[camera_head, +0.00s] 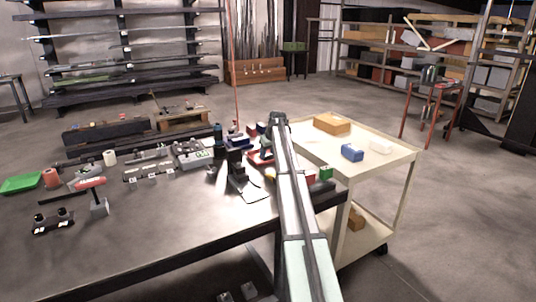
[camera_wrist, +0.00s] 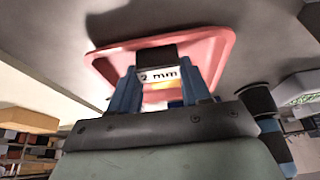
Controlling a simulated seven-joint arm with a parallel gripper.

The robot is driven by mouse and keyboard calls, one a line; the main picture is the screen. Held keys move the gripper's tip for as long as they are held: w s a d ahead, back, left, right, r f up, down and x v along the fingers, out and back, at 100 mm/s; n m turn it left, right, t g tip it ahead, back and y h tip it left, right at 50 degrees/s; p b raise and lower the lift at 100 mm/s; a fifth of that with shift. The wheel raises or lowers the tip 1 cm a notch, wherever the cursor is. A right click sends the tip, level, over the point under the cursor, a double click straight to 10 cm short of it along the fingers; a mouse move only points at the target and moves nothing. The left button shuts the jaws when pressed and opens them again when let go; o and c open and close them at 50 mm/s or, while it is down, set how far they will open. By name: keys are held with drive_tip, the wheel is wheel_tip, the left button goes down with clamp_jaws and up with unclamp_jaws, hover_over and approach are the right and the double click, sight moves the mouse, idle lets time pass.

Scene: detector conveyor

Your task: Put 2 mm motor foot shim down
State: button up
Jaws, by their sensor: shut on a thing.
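In the wrist view my gripper (camera_wrist: 158,82), with blue fingers, is shut on the 2 mm motor foot shim (camera_wrist: 157,54), a small dark piece with a white "2 mm" label between the fingers. A shallow pink-red tray (camera_wrist: 108,66) lies directly beyond the fingers, and the shim overlaps it in the picture. I cannot tell whether the shim touches the tray. In the head view a red tray (camera_head: 256,158) shows on the bench just left of my arm. My fingers and the shim cannot be made out there.
The dark bench (camera_head: 150,235) has open room at its front. Tools and fixtures crowd its back, including a grey device (camera_head: 194,154) and a green tray (camera_head: 22,183). A cream cart (camera_head: 398,160) on the right carries an orange box (camera_head: 332,124) and a blue bin (camera_head: 352,153).

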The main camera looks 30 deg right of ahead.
drive_tip(key=o, duration=1.1)
drive_tip(key=shift+f, duration=0.1)
drive_tip(key=v, duration=1.2)
